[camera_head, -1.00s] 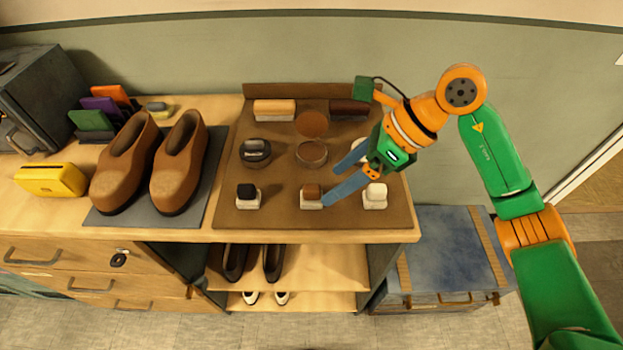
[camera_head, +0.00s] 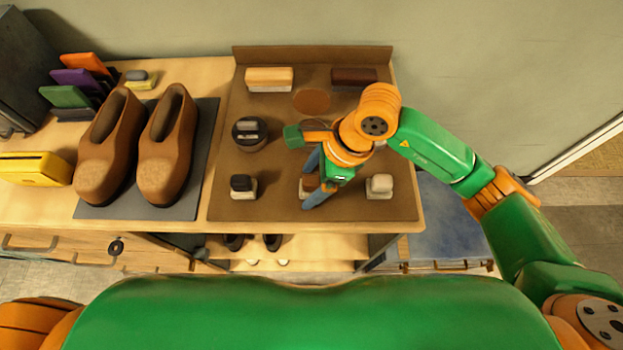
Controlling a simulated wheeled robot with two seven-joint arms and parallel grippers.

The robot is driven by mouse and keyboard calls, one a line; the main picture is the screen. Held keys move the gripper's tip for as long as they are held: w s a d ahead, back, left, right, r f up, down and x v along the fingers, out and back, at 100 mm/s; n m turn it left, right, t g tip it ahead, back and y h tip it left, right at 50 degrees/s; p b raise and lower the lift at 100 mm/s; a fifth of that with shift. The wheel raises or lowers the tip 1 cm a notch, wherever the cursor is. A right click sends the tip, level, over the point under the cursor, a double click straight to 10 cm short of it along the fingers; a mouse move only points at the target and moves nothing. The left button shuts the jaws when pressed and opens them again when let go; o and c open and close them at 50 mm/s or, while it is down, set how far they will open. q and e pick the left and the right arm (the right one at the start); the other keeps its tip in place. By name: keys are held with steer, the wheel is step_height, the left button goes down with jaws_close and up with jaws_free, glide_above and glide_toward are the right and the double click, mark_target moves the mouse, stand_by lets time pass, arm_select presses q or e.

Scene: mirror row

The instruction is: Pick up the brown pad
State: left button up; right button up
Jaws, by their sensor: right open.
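The brown pad (camera_head: 309,181) sits on its pale base in the middle of the front row on the brown tray mat (camera_head: 278,205). My right gripper (camera_head: 307,186) is over it, with its blue fingers apart. One finger is on the near side of the pad and the other is behind it. I cannot tell whether they touch it. The gripper hides part of the pad. My left gripper is not in view.
Behind are a tan brush (camera_head: 269,76), a dark brush (camera_head: 354,76), a brown disc (camera_head: 312,101) and a dark tin (camera_head: 250,134). Brown shoes (camera_head: 165,150) stand on a grey mat (camera_head: 205,135) to the left. The tray has a raised back edge.

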mark_target(308, 179)
steer(key=shift+s+r, duration=0.1)
steer(key=shift+s, duration=0.05)
steer(key=c, duration=1)
jaws_close()
step_height(308, 179, up, 3)
steer(key=shift+f+b, duration=0.1)
steer(key=shift+b, duration=1)
steer(key=s+r+b, duration=0.2)
steer(key=s+r, duration=0.8)
steer(key=s, duration=0.4)
steer(key=shift+o, duration=1.8)
jaws_free()
steer(key=shift+r, duration=0.1)
steer(key=c, duration=0.6)
